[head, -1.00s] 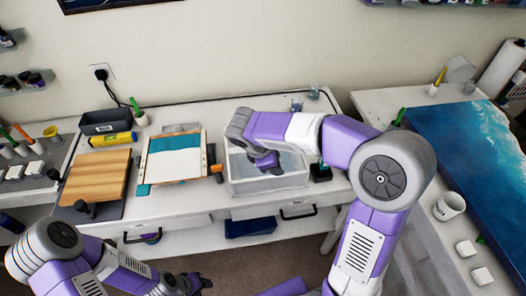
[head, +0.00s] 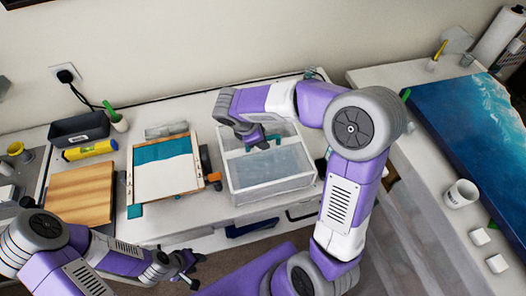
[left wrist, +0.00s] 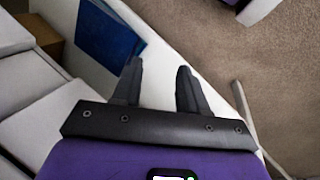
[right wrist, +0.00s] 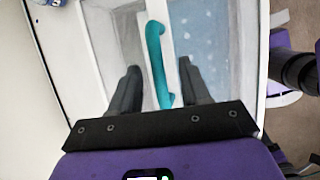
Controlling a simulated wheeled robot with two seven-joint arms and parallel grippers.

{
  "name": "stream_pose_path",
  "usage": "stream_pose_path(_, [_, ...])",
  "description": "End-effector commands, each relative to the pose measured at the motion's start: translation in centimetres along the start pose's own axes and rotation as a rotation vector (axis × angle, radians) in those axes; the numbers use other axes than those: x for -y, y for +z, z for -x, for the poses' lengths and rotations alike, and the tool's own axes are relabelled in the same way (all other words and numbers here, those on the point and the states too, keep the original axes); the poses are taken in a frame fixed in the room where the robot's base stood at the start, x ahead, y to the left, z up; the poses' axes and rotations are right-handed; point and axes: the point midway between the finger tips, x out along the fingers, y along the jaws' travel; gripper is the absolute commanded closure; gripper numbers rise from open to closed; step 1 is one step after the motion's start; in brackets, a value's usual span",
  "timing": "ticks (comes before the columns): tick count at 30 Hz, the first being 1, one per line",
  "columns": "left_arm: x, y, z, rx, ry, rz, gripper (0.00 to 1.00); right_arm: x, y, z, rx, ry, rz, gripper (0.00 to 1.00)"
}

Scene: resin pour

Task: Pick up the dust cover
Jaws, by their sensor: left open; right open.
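The dust cover (head: 270,184) is a white-framed box with clear, pale panels on the table, right of the canvas board. Its teal handle (right wrist: 155,55) is a bar that shows upright in the right wrist view. My right gripper (head: 256,143) is above the back part of the cover. In the right wrist view, the open fingers of my right gripper (right wrist: 158,68) appear on either side of the handle, with nothing clamped. My left gripper (head: 188,272) is open and empty, low in front of the table. It also shows in the left wrist view (left wrist: 157,68).
A canvas board (head: 163,180), half teal and half white, lies left of the cover, with a wooden board (head: 80,193) further left. A dark tray (head: 79,127) and a yellow tube (head: 90,150) stand behind. A side table with a blue panel (head: 462,140) and a mug (head: 461,193) is at right.

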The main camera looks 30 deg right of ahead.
Motion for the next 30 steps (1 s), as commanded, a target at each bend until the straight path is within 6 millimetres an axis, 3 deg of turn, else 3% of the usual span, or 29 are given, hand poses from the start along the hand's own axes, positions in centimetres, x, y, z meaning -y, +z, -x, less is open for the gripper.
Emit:
stream_pose_path(3, [0.1, -0.1, -0.4, -0.001, 0.0, 0.0, 0.57, 0.1, 0.0, -2.0, 0.002, -0.004, 0.0, 0.53])
stream_pose_path(6, [0.2, -0.1, -0.5, -0.002, 0.0, 0.0, 0.57, 0.1, 0.0, -2.8, 0.001, -0.001, 0.0, 0.53])
stream_pose_path(14, [0.2, -0.1, -0.5, -0.001, 0.0, 0.0, 0.57, 0.0, 0.0, -3.0, 0.001, 0.0, 0.0, 0.53])
stream_pose_path(23, [0.2, -0.1, -0.5, -0.001, 0.0, 0.0, 0.57, 0.0, 0.0, -3.0, 0.001, 0.0, 0.0, 0.99])
stream_pose_path(30, [0.2, -0.1, -0.5, -0.001, 0.0, 0.0, 0.57, 0.0, 0.0, -3.0, 0.001, 0.001, 0.0, 1.0])
